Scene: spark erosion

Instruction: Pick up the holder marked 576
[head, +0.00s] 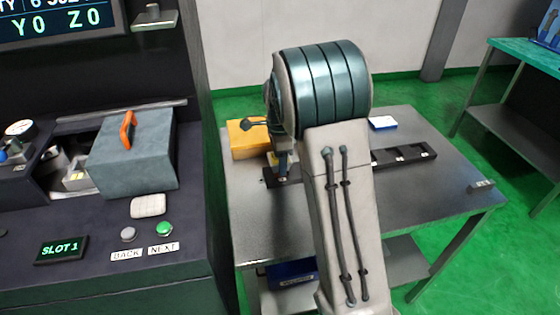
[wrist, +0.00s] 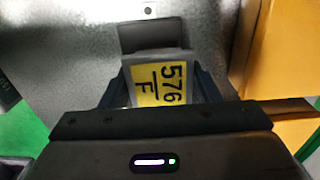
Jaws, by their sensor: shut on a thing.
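The holder marked 576 (wrist: 160,86) shows in the wrist view as a grey block with a yellow label reading "576 F". My gripper (wrist: 160,92) has a dark finger on each side of it and is shut on it. In the head view my gripper (head: 282,168) points down at the left end of a long dark rack on the metal table. My arm hides the middle of the rack, and I cannot make out the holder there. Whether the holder is clear of the rack, I cannot tell.
The dark rack (head: 418,152) shows empty-looking slots to the right of my arm. A yellow box (head: 243,139) stands behind my gripper. A blue-and-white box (head: 382,122) lies at the table's back. The machine console stands at left.

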